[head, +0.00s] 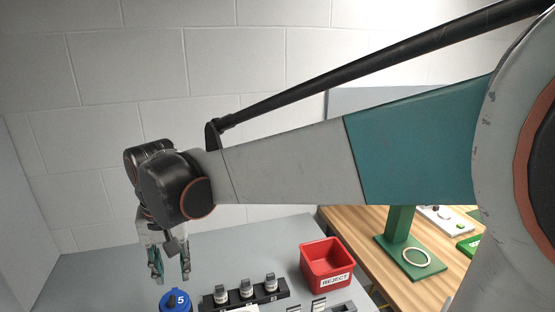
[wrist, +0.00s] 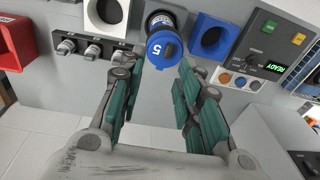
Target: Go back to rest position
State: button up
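My gripper (head: 172,276) hangs pointing down at the left in the head view, above the grey bench. In the wrist view my gripper (wrist: 160,100) shows its two green-padded fingers spread apart, with nothing between the pads. A blue-capped cylinder marked 5 (wrist: 166,47) stands beyond the fingertips. The same blue cap (head: 176,301) shows below and slightly right of the gripper in the head view. The gripper appears apart from it.
A red REJECT bin (head: 326,265) stands on the bench near a black rack (head: 246,297) of several small fittings. A wooden table (head: 350,225) with a green stand (head: 398,225) is at the right. A control panel (wrist: 268,45) reads READY.

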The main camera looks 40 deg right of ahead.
jog(key=s+d+f+n+t+b, duration=0.2)
jog(key=s+d+f+t+b, duration=0.1)
jog(key=s+f+b, duration=0.1)
jog(key=s+d+f+n+t+b, duration=0.2)
jog(key=s+f+t+b, duration=0.1)
jog(key=s+f, duration=0.3)
jog(key=s+b, duration=0.1)
jog(key=s, duration=0.1)
jog(key=shift+s+d, duration=0.4)
